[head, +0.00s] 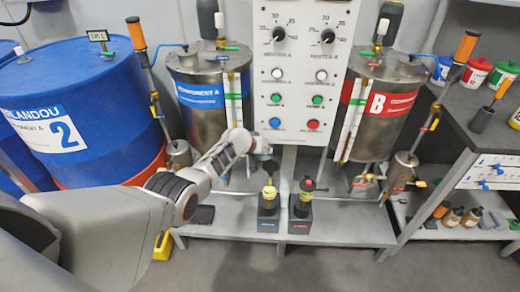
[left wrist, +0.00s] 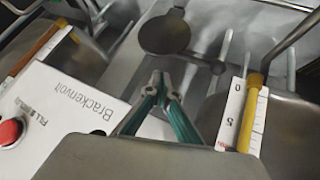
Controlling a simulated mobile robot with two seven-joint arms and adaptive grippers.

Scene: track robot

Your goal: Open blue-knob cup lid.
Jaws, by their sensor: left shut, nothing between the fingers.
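Two small cups stand side by side on dark blocks on the low grey platform in the head view. The left cup (head: 269,193) is yellowish with a dark top and a blue label on its block. The right cup (head: 304,190) has a red knob on its dark top. No blue knob shows clearly on the left cup. My left gripper (head: 264,150) is just above the left cup, below the control panel. In the left wrist view its teal fingers (left wrist: 160,85) meet at the tips, empty. Beyond them is a dark round disc (left wrist: 164,34). My right gripper is out of view.
The white control panel (head: 300,70) with knobs and buttons hangs close above my gripper. Steel tanks (head: 207,100) (head: 385,110) stand on both sides. A blue drum (head: 80,100) is at the left, a grey shelf (head: 490,125) at the right. The floor in front is clear.

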